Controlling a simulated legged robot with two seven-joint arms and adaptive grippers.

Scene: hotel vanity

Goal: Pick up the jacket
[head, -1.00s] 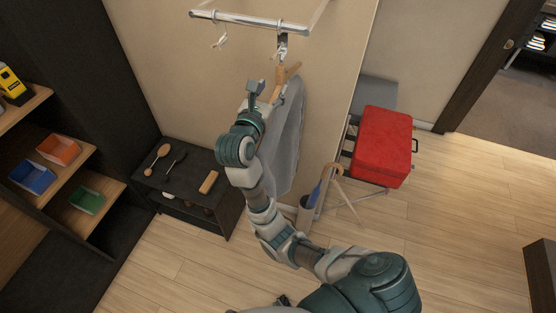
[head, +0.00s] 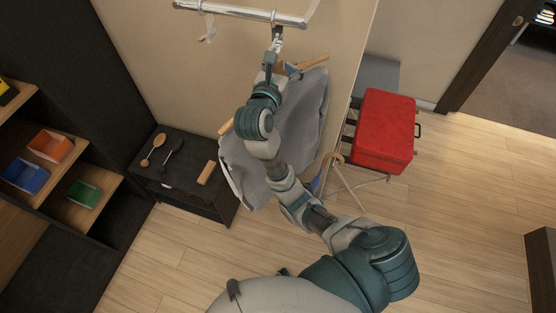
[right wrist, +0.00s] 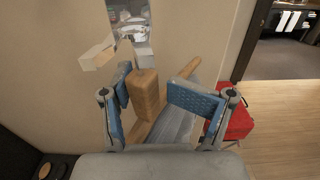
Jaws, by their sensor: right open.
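The grey jacket (head: 309,108) hangs on a wooden hanger (head: 313,62) below a metal rail, its broad side turned toward me in the head view. My right arm crosses in front and hides its middle. My right gripper (head: 274,62) is at the top of the hanger, just below the rail. In the right wrist view, the right gripper (right wrist: 160,95) is open, with the wooden hanger (right wrist: 143,95) between its blue-padded fingers, nearer the left one. Part of the jacket (right wrist: 178,130) shows beneath them. My left gripper is not in view.
The metal rail (head: 240,12) also holds a small pale hook item (head: 208,27). A low dark shelf (head: 185,205) with brushes stands left of the jacket. A red case (head: 385,130) sits on a rack at right. The wooden floor at right is largely clear.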

